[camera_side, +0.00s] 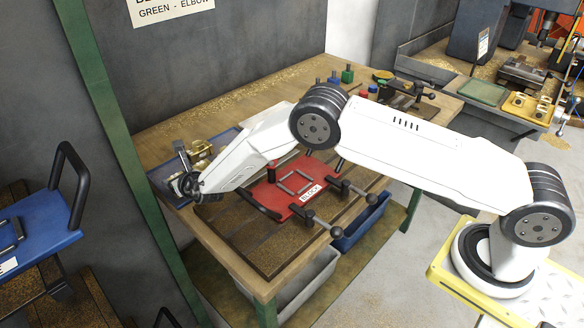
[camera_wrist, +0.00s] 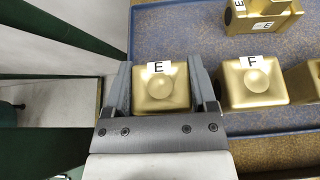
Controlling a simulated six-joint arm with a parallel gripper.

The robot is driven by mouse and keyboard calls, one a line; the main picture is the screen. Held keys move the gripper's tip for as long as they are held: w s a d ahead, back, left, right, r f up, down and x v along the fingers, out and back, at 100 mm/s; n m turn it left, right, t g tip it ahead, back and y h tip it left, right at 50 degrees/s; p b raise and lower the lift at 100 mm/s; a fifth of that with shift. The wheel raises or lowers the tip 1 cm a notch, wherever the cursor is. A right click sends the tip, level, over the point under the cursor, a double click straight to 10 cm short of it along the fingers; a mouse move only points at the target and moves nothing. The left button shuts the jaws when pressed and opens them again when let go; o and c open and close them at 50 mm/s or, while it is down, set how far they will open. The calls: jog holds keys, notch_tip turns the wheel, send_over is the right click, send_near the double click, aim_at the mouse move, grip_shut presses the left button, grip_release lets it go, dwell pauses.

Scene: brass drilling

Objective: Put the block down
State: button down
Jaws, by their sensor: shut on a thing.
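A brass block marked E (camera_wrist: 161,90) sits between the two fingers of my gripper (camera_wrist: 161,85) in the wrist view, with a finger against each side. In the side view my gripper (camera_side: 187,183) is at the left end of the blue tray (camera_side: 222,137), and my wrist hides most of the block there.
A brass block marked F (camera_wrist: 252,82) stands just right of the held block. Another brass piece (camera_wrist: 262,14) lies farther back, and one more is cut off at the right edge. A red plate fixture (camera_side: 270,198) with clamps lies beside the tray. A green post (camera_side: 118,130) stands left.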

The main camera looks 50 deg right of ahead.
jog(key=shift+w, duration=0.1)
grip_release()
jog(key=shift+f, duration=0.2)
jog(key=shift+s+r, duration=0.1)
jog(key=shift+s, duration=0.15)
jog(key=shift+v, duration=3.7)
jog(key=shift+r, duration=0.1)
